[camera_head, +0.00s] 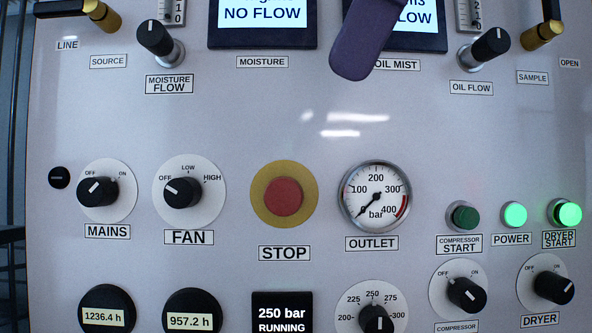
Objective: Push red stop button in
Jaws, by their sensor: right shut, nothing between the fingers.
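The red stop button (284,197) sits on a round yellow plate in the middle of the grey panel, above the STOP label (284,253). I cannot tell how far it stands out. My right gripper (358,62) is the dark purple shape coming in from the top, right of centre. It is shut and empty. It appears above and to the right of the button, clear of it in the picture, and covers part of the oil mist display (421,28). My left gripper is out of view.
The outlet gauge (375,196) is right of the button and the fan knob (184,192) is left of it. Below is a display reading 250 bar RUNNING (282,315). The power (514,215) and dryer start (567,213) lights glow green. Bare panel lies above the button.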

